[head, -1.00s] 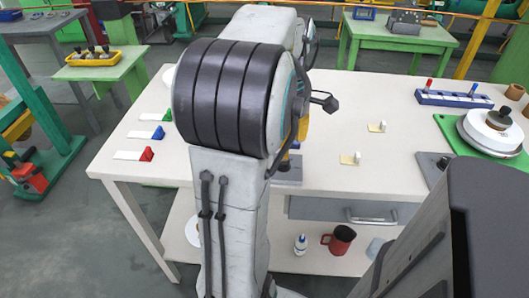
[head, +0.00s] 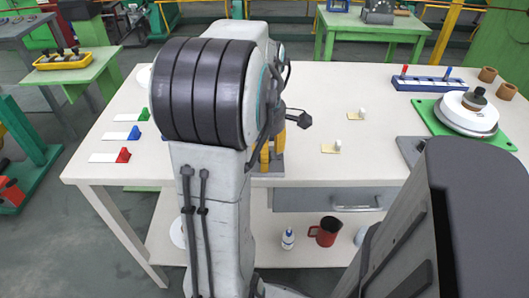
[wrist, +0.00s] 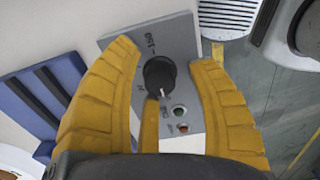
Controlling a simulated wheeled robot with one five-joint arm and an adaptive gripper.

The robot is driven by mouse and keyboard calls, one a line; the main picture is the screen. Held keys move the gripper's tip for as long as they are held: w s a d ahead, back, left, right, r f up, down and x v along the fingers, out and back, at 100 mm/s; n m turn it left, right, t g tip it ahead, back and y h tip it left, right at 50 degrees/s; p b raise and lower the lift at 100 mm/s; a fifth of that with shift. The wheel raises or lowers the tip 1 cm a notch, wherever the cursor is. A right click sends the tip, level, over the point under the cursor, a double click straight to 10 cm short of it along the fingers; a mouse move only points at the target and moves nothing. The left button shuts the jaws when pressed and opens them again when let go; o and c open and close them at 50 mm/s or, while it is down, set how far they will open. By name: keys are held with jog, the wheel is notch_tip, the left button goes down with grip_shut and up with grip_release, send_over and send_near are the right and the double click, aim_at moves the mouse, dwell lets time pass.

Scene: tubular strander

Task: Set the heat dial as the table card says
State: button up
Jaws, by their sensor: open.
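The heat dial is a round black knob (wrist: 158,74) on a grey panel (wrist: 182,50) in the wrist view. A pale pointer mark shows at its lower edge. The printing "150" is on the panel above the knob, and green and red buttons or lamps are below it. My gripper (wrist: 166,62) is open, with its yellow fingers on either side of the knob; I cannot tell whether they touch it. In the head view my gripper (head: 272,152) is low over the table (head: 225,178), mostly behind my arm. I cannot make out a readable table card.
Cards with green, blue and red (head: 123,155) ends lie on the left. Two small tan plates (head: 331,149) lie right of my gripper. A blue rack (head: 430,84) and a white round device (head: 468,112) stand further right. A drawer (head: 330,199) and red jug (head: 326,231) are below.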

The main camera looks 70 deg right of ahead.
grip_shut()
dwell(0.3)
dwell(0.3)
jog(key=m+p, duration=0.1)
jog(key=m, duration=0.5)
jog(key=shift+p, duration=0.4)
jog(key=m+p, duration=0.1)
jog(key=m, duration=0.5)
jog(key=m+p, duration=0.1)
jog(key=m, duration=0.4)
jog(key=shift+a+m, duration=0.1)
jog(key=shift+m, duration=0.2)
jog(key=m, duration=0.5)
jog(key=shift+f+m+p, duration=0.1)
jog(key=shift+m+p, duration=0.3)
jog(key=shift+m, duration=0.3)
